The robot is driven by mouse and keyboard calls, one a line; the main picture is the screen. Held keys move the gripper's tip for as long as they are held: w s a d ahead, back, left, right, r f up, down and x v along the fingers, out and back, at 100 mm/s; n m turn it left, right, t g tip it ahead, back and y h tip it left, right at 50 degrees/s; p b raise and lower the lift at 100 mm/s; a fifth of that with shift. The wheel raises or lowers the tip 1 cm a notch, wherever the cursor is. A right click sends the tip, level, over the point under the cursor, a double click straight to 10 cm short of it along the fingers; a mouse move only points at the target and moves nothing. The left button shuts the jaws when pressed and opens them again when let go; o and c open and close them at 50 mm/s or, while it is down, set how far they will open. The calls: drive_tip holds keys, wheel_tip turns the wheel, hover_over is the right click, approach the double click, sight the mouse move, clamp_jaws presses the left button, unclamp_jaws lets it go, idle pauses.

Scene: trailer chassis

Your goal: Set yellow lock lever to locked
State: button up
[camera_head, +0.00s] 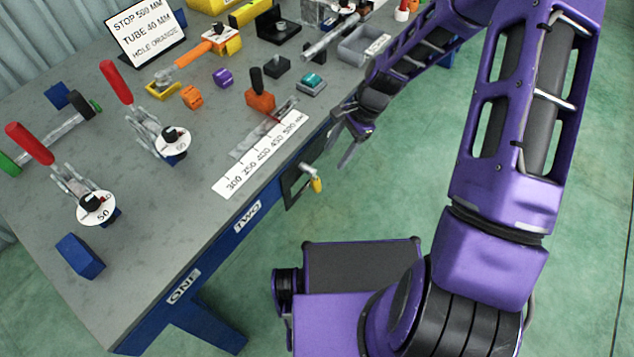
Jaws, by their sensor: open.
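A small lever with a yellow tip (317,185) and a metallic shank sits on a dark plate (293,190) at the table's front side, just below the edge. The yellow tip points downward in the picture. I cannot tell from this view which lock position it is in. My gripper (346,145) is open and empty. It is above and to the right of the lever, beside the table edge and apart from the lever. Its fingers reach down and left.
A white scale strip (262,153) lies along the table edge near the lever. An orange block with a black knob (260,98), a grey bin (362,46) and red-handled clamps (117,82) stand on the table (150,230). The green floor in front is clear beyond my base.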

sight(317, 184)
drive_tip(key=b+x, duration=0.1)
drive_tip(key=x, duration=1.3)
clamp_jaws()
drive_tip(key=shift+w+r, duration=0.1)
idle(0.8)
